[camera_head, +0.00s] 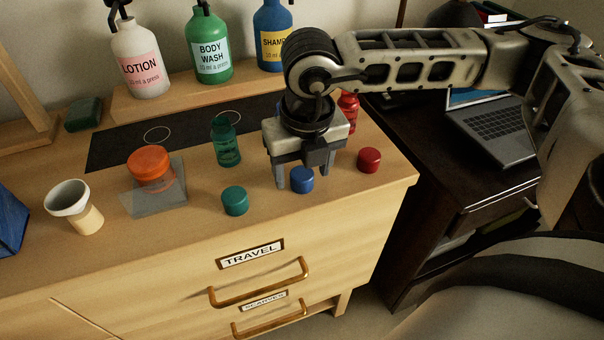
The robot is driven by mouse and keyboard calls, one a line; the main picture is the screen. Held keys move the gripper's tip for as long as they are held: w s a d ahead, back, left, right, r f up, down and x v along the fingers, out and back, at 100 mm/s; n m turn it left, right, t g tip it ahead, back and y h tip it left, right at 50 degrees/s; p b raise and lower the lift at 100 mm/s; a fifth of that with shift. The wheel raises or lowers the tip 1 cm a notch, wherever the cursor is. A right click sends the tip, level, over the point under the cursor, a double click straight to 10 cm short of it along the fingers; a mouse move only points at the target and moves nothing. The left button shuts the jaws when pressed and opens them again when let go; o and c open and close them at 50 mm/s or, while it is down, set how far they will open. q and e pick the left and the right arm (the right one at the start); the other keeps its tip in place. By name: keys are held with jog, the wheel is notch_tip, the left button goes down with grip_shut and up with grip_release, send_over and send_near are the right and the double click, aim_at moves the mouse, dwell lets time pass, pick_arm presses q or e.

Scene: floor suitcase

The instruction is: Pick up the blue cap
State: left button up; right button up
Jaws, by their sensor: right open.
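The blue cap (302,181) is a small ridged cylinder standing on the wooden dresser top (320,205), near its front edge. My right gripper (303,180) points down over it, fingers apart. The fingers look to be on either side of the cap or just behind it; I cannot tell how far down they reach. A green cap (235,201) stands to the left of the blue cap and a red cap (368,160) to the right. My left gripper is not in view.
A green bottle (226,142) and a red bottle (348,108) stand close to my right gripper. An orange-lidded jar (150,166) and a white funnel-like cup (73,206) are at left. Lotion (138,58), body wash (208,45) and shampoo (272,36) bottles stand behind. A laptop (492,125) is at right.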

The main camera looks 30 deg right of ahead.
jog(key=c, duration=1)
jog(key=shift+c, duration=0.2)
jog(key=shift+r, duration=0.1)
